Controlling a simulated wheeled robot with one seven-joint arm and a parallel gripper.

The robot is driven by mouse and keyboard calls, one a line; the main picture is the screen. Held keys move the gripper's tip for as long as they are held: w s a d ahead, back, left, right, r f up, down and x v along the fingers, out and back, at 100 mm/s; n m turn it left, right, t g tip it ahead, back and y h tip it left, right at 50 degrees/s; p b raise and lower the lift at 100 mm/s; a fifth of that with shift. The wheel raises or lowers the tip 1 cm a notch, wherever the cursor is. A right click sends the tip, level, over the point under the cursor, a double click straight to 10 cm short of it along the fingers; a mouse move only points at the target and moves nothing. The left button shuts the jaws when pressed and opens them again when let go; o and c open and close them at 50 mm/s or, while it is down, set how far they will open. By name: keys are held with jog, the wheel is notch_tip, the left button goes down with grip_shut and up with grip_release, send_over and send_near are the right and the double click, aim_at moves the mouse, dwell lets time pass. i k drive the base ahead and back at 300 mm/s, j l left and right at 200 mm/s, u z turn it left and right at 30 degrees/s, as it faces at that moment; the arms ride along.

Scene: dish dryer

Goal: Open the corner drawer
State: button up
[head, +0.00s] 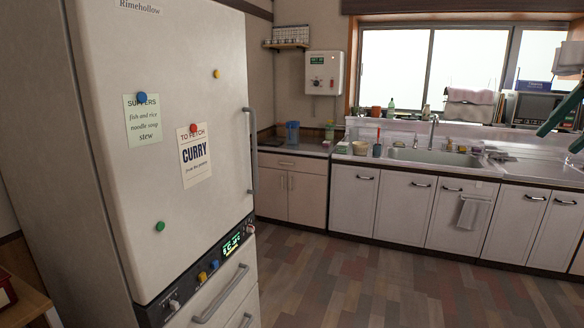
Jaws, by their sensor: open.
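The corner drawer (286,162) is a shallow light-beige front with a small handle, at the top of the corner cabinet between the fridge and the sink counter. It looks shut. Two cabinet doors (290,195) with upright handles are below it, also shut. The drawer's left end is close to the fridge's edge in the picture. My gripper is not in view.
A large fridge (180,60) fills the left foreground, with a long door handle and lower drawer handles sticking out. White sink cabinets (395,205) run along the back to the right. The wooden floor (400,285) in front is clear.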

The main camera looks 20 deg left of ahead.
aim_at(277, 162)
jog(key=i+j+u, duration=0.25)
jog(key=i, duration=0.15)
jog(key=i+u, duration=0.25)
jog(key=i, duration=0.15)
jog(key=i+u, duration=0.25)
jog(key=i, duration=1.95)
jog(key=i+z, duration=0.1)
jog(key=i, duration=0.8)
jog(key=i+j, duration=0.2)
jog(key=i, duration=0.7)
jog(key=l+z, duration=0.05)
